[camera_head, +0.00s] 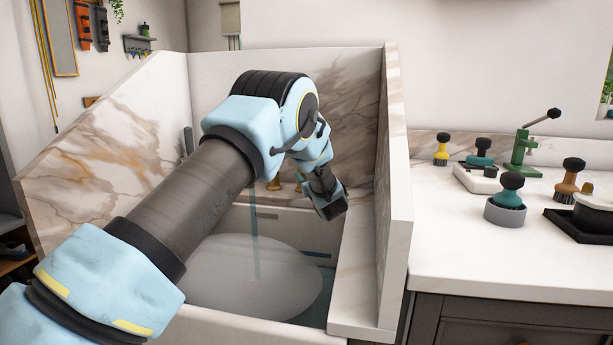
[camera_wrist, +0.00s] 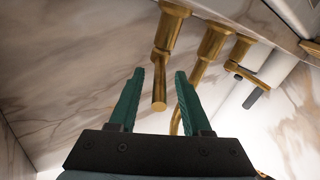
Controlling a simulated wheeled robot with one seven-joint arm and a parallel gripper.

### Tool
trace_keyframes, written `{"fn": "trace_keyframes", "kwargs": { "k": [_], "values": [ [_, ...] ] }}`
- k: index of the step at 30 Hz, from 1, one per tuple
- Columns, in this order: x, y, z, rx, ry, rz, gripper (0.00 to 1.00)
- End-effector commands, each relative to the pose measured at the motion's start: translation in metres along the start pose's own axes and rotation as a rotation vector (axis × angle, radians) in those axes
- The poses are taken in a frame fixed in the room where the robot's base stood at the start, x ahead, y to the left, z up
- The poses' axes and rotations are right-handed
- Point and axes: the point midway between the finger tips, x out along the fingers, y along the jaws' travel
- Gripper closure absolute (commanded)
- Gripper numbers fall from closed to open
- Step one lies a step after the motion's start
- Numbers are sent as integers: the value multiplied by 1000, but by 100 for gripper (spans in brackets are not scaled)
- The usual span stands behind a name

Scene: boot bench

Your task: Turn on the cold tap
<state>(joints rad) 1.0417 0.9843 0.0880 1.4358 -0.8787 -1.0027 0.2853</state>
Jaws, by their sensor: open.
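Brass wall fittings line the marble wall in the wrist view. The left brass tap (camera_wrist: 165,50) has its handle pointing down between my gripper's (camera_wrist: 159,75) two green fingers, with visible gaps on both sides. My gripper is open and holds nothing. A brass spout (camera_wrist: 208,48) is just right of the right finger, and another brass tap (camera_wrist: 240,60) with a sideways lever is farther right. I cannot tell by marking which tap is cold. In the head view my gripper (camera_head: 331,207) is over the sink, and my arm hides most of the brass fittings (camera_head: 275,183).
The sink basin (camera_head: 210,325) has marble walls on its sides and back; a faint bluish vertical streak (camera_head: 255,245) shows above the basin. The right marble side wall (camera_head: 396,180) stands close to my gripper. Several brushes and a green press (camera_head: 522,150) stand on the right counter (camera_head: 450,245).

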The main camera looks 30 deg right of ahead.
Motion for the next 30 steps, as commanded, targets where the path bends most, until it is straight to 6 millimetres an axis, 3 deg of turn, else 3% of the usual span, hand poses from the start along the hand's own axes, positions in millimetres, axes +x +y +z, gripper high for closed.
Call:
{"fn": "trace_keyframes", "kwargs": {
  "k": [15,30],
  "values": [
    [-69,1,1,-1,-1,2,52],
    [-73,0,0,-1,0,0,52]
  ]
}}
